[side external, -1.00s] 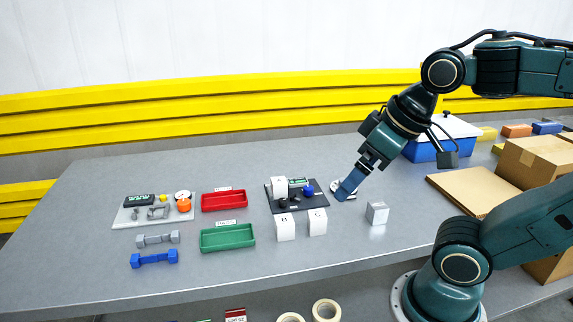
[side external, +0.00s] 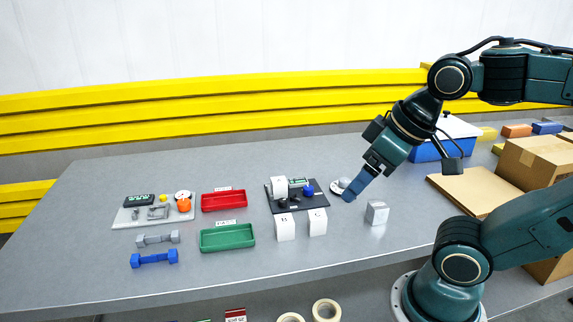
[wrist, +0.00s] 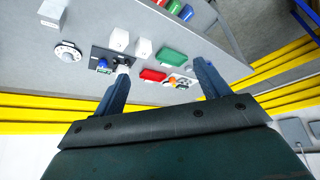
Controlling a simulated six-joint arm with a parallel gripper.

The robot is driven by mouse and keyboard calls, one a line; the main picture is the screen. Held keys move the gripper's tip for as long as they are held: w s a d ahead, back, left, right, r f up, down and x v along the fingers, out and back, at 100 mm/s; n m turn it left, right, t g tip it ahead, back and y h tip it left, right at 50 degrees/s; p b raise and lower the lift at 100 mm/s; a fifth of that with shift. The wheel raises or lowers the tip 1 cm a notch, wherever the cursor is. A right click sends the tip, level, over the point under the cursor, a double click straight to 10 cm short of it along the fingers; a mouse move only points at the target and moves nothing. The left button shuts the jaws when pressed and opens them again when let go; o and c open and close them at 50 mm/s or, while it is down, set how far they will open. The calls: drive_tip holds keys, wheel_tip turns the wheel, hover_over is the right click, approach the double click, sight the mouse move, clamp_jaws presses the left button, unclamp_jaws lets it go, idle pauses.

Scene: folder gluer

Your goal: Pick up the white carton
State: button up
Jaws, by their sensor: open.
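A small pale white-grey carton (side external: 377,212) stands alone on the grey table, just right of and nearer than my gripper (side external: 350,194). It also shows at the upper left edge of the wrist view (wrist: 53,9), partly cut off. Two white cubes with dark letters, a left one (side external: 285,227) and a right one (side external: 317,222), stand further left. Which of these white boxes the task means is not certain. My gripper is open and empty above the table; its two fingers show apart in the wrist view (wrist: 161,70), with no box between them.
A round white dial-like object (side external: 339,186) lies just behind my fingertips. Left are a black board with parts (side external: 270,204), a red tray (side external: 223,210) and a green tray (side external: 227,247). A flat brown board (side external: 460,190) and cardboard box (side external: 535,160) lie right. Table in front of the carton is clear.

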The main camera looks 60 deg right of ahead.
drive_tip(key=shift+c, duration=0.4)
drive_tip(key=m+g, duration=0.6)
drive_tip(key=m, duration=0.3)
hover_over(279, 180)
wheel_tip(279, 180, down, 10)
drive_tip(key=r, duration=0.1)
drive_tip(key=shift+s+a+f, duration=0.1)
drive_tip(key=shift+f, duration=0.15)
drive_tip(key=shift+f, duration=4.3)
